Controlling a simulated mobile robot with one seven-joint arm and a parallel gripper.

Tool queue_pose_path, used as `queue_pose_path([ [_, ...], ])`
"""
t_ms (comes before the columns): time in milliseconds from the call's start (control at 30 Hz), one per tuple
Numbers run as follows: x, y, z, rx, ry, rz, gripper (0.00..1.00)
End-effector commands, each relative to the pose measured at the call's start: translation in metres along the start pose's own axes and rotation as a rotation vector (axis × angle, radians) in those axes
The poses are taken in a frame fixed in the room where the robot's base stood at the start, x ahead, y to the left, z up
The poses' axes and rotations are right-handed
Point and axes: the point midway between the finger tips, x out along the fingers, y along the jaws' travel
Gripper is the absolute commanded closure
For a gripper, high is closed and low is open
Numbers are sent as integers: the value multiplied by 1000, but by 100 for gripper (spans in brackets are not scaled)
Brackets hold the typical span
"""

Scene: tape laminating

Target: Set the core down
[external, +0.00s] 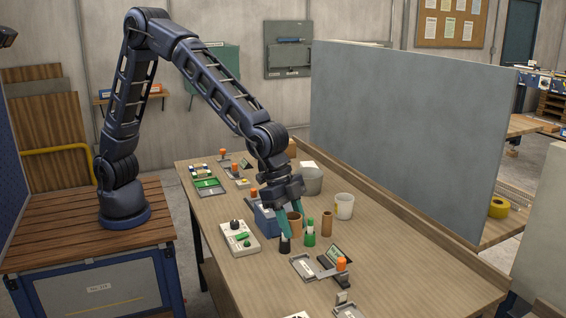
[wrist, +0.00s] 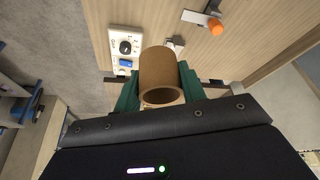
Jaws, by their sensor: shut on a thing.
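The core is a brown cardboard tube held between the teal fingers of my gripper. In the wrist view the core (wrist: 160,68) fills the gap of my gripper (wrist: 159,86), its open end facing the camera. In the external view the core (external: 295,226) shows partly behind a finger of my gripper (external: 289,220), low over the middle of the worktable (external: 410,278). I cannot tell whether its lower end touches the table.
A narrower brown tube (external: 326,224) and a green bottle-like thing (external: 310,236) stand close by on the right. A white cup (external: 344,206) and a grey pot (external: 311,181) are behind. A knobbed device (external: 240,238) lies left, an orange-knobbed fixture (external: 322,268) in front.

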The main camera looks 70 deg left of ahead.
Motion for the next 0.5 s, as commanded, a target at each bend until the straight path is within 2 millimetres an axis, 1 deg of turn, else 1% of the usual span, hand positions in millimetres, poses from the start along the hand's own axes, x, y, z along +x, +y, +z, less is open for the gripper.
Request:
queue_pose_path([
  [67,0,-17,5,-33,0,-15,81],
  [167,-1,-50,16,-104,0,-45,81],
  [267,-3,-89,32,-194,-1,-81,81],
  [300,-4,-106,39,-232,-1,-98,81],
  [367,-6,-129,51,-288,-1,-121,81],
  [400,-8,-145,58,-326,0,-136,81],
  [500,-14,-183,79,-421,0,-176,81],
])
